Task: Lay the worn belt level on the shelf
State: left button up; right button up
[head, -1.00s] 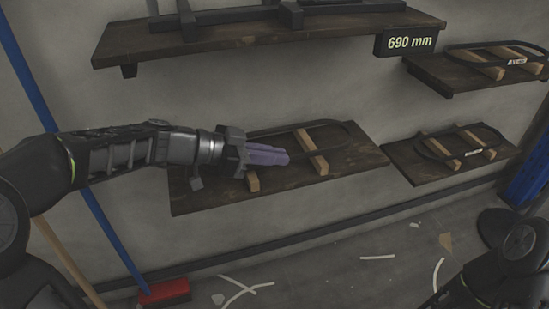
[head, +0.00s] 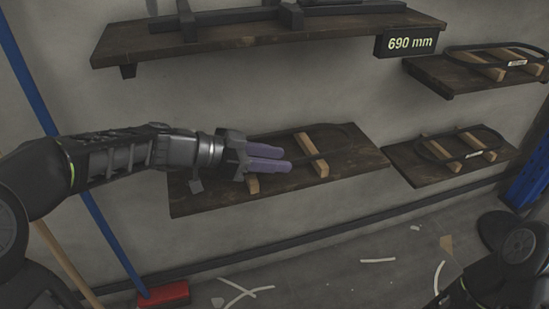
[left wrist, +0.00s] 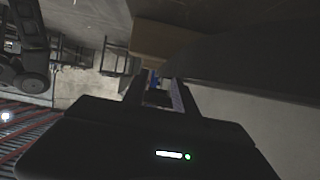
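The worn belt (head: 353,139) is a thin dark loop on the middle wooden shelf (head: 352,167). It lies across two pale wooden blocks (head: 310,141), and its right end reaches beyond the right block. It looks about level, but its dark line is hard to see against the shelf. The left wrist view shows the fingers (left wrist: 163,97) dimly, without the belt clearly visible. My right gripper is out of view.
Other belts lie on blocks on the right shelf (head: 408,163) and upper right shelf (head: 436,80). A "690 mm" sign (head: 409,43) hangs under the top shelf (head: 240,39). A blue pole (head: 101,218) leads to a red broom head (head: 163,295). Scraps litter the floor.

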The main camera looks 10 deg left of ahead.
pick_arm(q)
jog(key=p+v, duration=0.1)
jog(key=v, duration=0.7)
jog(key=shift+d+p, duration=0.1)
jog(key=shift+p, duration=0.25)
dwell(0.6)
